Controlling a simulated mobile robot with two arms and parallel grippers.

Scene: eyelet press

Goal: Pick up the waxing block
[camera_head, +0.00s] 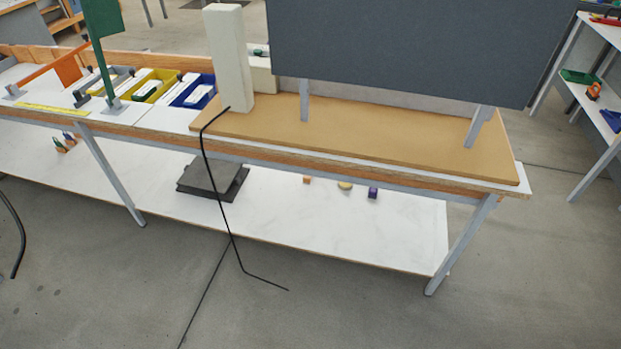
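Three small items lie on the white lower shelf under the bench: an orange-brown block (306,180), a rounded yellow piece (344,185) and a purple block (373,193). They are too small for me to tell whether one of them is the waxing block. Neither of my grippers shows in the head view.
The bench carries a tan board (400,148), a tall cream column (229,60) and a large dark grey panel (410,45). Yellow (155,86) and blue bins (190,92) stand left. Dark plates (212,180) lie below. The front floor is mostly clear.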

